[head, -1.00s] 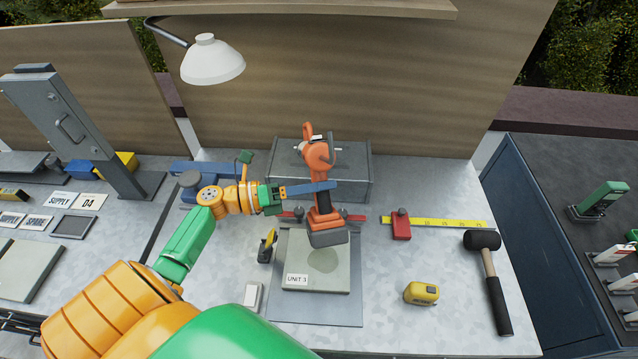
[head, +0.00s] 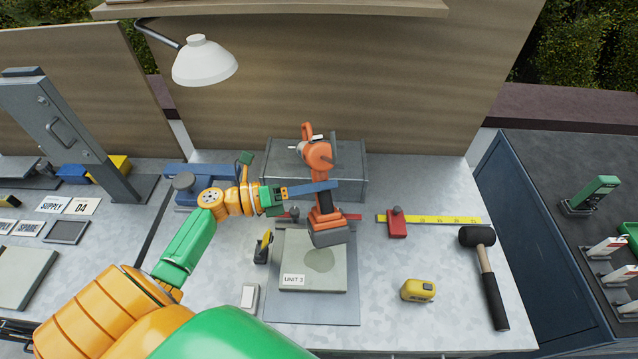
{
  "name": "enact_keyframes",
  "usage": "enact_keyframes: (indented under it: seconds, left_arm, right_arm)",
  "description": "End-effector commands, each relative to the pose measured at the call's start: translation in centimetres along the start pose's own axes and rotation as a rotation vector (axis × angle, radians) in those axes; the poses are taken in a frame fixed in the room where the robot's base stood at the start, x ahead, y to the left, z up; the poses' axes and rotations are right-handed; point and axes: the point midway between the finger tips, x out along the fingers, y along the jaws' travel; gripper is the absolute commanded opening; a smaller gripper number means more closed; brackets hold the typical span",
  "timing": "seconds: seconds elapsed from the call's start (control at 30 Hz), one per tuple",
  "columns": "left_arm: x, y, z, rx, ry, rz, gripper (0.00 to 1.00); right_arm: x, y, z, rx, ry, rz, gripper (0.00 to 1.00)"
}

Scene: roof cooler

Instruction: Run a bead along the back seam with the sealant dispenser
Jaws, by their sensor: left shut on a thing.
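The orange sealant dispenser (head: 318,155), with a black grip and grey base, is held upright above the bench by my left gripper (head: 324,188). The gripper's blue fingers are shut on its grip. The dispenser's pale tip points left, in front of the grey metal box. Its base hangs over the back part of the pale panel labelled UNIT 3 (head: 310,272), which lies on a grey mat. The base and a red clamp bar cover much of the panel's back edge, so I cannot make out the back seam. My right gripper is out of view.
The grey box (head: 352,178) stands behind the panel. A red block (head: 396,223) on a yellow rule (head: 440,219), a yellow tape measure (head: 418,290) and a black mallet (head: 488,270) lie to the right. A white lamp (head: 204,62) hangs at upper left. Bench right of the panel is partly clear.

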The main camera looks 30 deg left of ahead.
Motion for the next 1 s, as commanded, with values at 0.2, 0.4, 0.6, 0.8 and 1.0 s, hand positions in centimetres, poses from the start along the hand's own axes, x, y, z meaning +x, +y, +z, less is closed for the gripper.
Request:
enact_keyframes:
  seconds: [0.2, 0.4, 0.6, 0.8, 1.0]
  left_arm:
    - [0.6, -0.3, 0.0, 0.001, -0.003, -0.004, 0.00]
    - [0.7, -0.3, 0.0, 0.001, -0.003, -0.004, 0.00]
    - [1.0, -0.3, -0.1, 0.001, -0.002, -0.005, 0.00]
    - [1.6, -0.5, -0.1, 0.002, -0.004, -0.005, 0.00]
    - [1.6, -0.4, -0.2, 0.002, -0.003, -0.004, 0.00]
  right_arm:
    - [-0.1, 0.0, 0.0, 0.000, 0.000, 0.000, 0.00]
    - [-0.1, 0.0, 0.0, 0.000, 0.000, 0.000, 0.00]
    - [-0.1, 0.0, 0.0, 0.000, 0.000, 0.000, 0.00]
    - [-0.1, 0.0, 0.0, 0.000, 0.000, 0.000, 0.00]
    - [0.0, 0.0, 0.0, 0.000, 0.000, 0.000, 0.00]
